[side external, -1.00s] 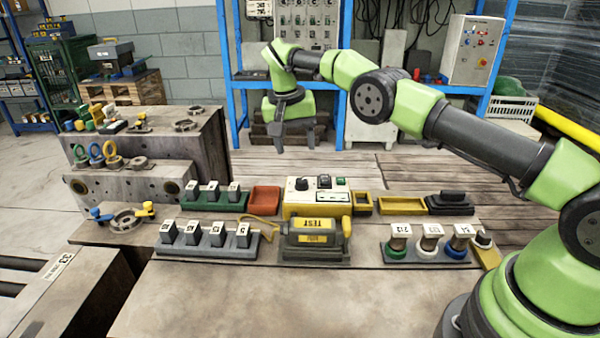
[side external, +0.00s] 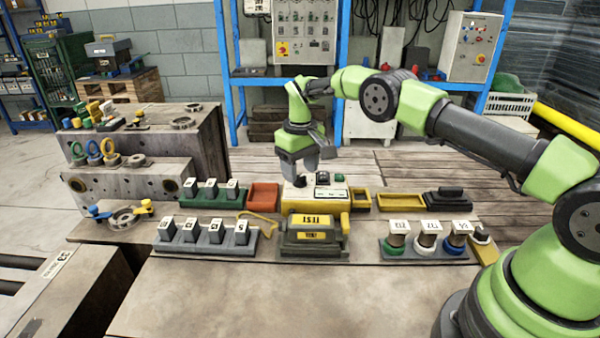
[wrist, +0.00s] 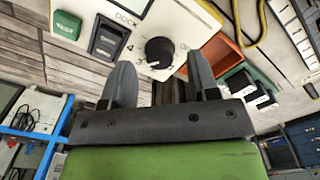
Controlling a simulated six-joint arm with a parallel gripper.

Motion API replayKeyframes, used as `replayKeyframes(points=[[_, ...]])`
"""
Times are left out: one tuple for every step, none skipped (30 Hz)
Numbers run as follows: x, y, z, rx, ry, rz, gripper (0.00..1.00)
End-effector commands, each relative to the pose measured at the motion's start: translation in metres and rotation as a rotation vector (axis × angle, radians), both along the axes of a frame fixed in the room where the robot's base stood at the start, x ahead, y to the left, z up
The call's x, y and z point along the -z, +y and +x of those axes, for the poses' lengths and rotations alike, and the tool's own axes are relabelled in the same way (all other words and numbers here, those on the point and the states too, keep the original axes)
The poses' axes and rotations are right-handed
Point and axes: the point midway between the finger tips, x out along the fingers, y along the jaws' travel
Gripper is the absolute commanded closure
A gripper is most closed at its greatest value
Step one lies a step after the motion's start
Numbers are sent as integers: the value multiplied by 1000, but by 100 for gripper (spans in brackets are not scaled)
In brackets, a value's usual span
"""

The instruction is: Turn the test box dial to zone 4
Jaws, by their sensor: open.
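The test box (side external: 316,203) is a yellow box with a cream top panel, on the bench in the side external view. Its round black dial (wrist: 159,52) has a white pointer mark and shows on the cream panel in the wrist view. The zone markings around it are too small to read surely. My gripper (side external: 298,168) is over the left part of the panel and hides most of the dial there. In the wrist view my gripper (wrist: 160,72) is open, with the dial between and just beyond its fingertips. I cannot tell whether they touch it.
A green button (wrist: 66,25) and a dark rocker switch (wrist: 107,38) sit beside the dial. An orange tray (side external: 263,196) is left of the box, yellow trays (side external: 401,202) are right. A grey-yellow test unit (side external: 314,238) stands in front.

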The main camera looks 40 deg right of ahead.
Motion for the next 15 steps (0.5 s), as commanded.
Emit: replayKeyframes(points=[[6,0,0,-1,1,0,45],[9,0,0,-1,1,-1,45],[11,0,0,-1,1,-1,45],[13,0,0,0,1,-1,45],[14,0,0,0,0,-1,45],[15,0,0,0,0,-1,45],[15,0,0,0,-1,-1,45],[15,0,0,0,-1,-1,45],[15,0,0,0,-1,-1,45],[15,0,0,0,-1,-1,45],[15,0,0,0,-1,-1,45],[15,0,0,0,-1,-1,45],[15,0,0,0,-1,-1,45],[15,0,0,0,-1,-1,50],[15,0,0,0,-1,-1,59]])
